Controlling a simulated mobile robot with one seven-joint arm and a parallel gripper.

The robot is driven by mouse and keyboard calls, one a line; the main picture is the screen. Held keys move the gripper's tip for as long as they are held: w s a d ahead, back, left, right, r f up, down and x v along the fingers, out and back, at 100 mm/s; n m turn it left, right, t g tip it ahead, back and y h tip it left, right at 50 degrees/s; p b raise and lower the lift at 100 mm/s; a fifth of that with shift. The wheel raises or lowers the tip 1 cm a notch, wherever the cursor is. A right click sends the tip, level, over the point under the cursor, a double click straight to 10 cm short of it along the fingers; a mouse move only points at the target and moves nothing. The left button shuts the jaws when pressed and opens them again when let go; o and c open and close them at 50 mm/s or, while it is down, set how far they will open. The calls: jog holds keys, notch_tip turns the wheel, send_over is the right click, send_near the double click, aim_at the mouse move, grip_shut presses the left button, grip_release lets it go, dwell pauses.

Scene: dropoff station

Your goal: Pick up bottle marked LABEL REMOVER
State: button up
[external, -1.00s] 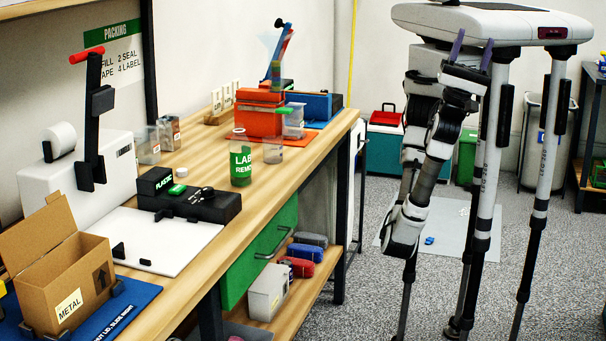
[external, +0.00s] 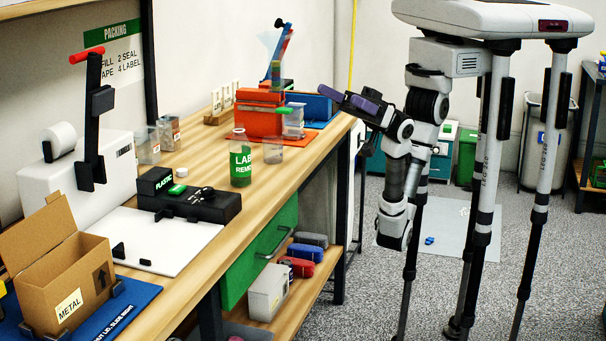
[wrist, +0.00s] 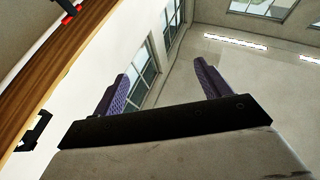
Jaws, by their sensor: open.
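The bottle marked LABEL REMOVER (external: 241,164) is a clear bottle with a green label, standing upright on the wooden workbench (external: 200,262) near its front edge. Only part of its lettering shows in the external view. My gripper (external: 342,97) is to the right of the bottle and higher, by the bench's right end, with its purple fingers apart and empty. In the wrist view my gripper (wrist: 160,82) has its two fingers spread with nothing between them. The bottle does not show in the wrist view.
A clear container (external: 273,151) stands just right of the bottle. A black device (external: 205,204) sits in front of it, and an orange box (external: 258,117) behind. An open cardboard box (external: 70,280) is at the bench's near left.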

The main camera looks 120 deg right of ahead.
jog(key=w+d+f+m+g+h, duration=0.5)
jog(key=d+f+h, duration=0.35)
jog(key=d, duration=0.35)
jog(key=m+g+h+p, duration=0.1)
jog(key=m+g+h, duration=0.6)
send_near(250, 159)
jog(key=shift+y, duration=0.25)
jog(key=x, duration=0.4)
jog(key=b+x, duration=0.1)
jog(key=x, duration=0.3)
jog(key=shift+d+r, duration=0.1)
jog(key=shift+d, duration=0.25)
jog(key=shift+p+x, duration=0.8)
jog(key=shift+x, duration=2.2)
jog(key=shift+r, duration=0.25)
jog(key=shift+c, duration=0.5)
jog(key=c, duration=1.1)
jog(key=shift+r, duration=0.1)
